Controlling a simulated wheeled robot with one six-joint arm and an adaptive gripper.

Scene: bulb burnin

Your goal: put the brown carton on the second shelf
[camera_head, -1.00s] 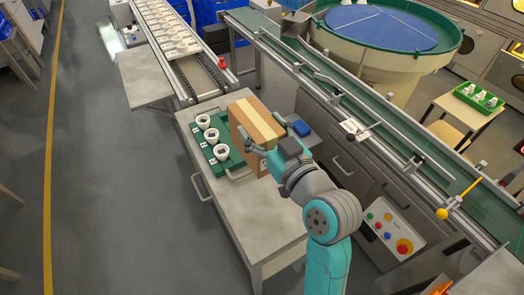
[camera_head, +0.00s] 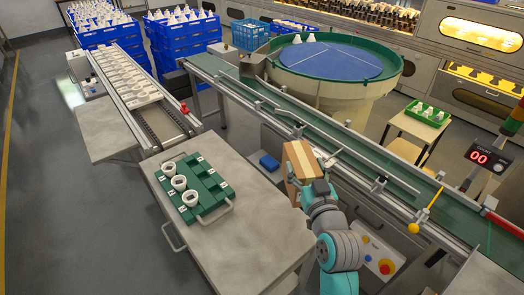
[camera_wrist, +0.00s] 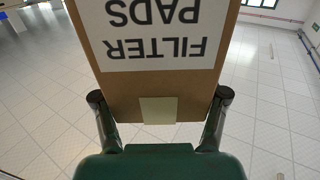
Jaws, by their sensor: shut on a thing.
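The brown carton (camera_head: 301,158) is in my gripper (camera_head: 309,180), up in the air off the right edge of the grey cart, in front of the conveyor. A paler tape band runs over its top. In the wrist view the carton (camera_wrist: 155,82) shows a white label reading "FILTER PADS", upside down. The two dark fingers of my gripper (camera_wrist: 160,105) are at either side of its near end. No shelf that I can name as the second shelf is clear in either view.
The grey cart (camera_head: 255,235) holds a green tray (camera_head: 210,187) with three white cups. A blue box (camera_head: 269,162) lies beyond the cart. The green conveyor (camera_head: 345,152) runs behind the carton, with a control panel (camera_head: 375,258) below. Open floor (camera_head: 70,200) lies at left.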

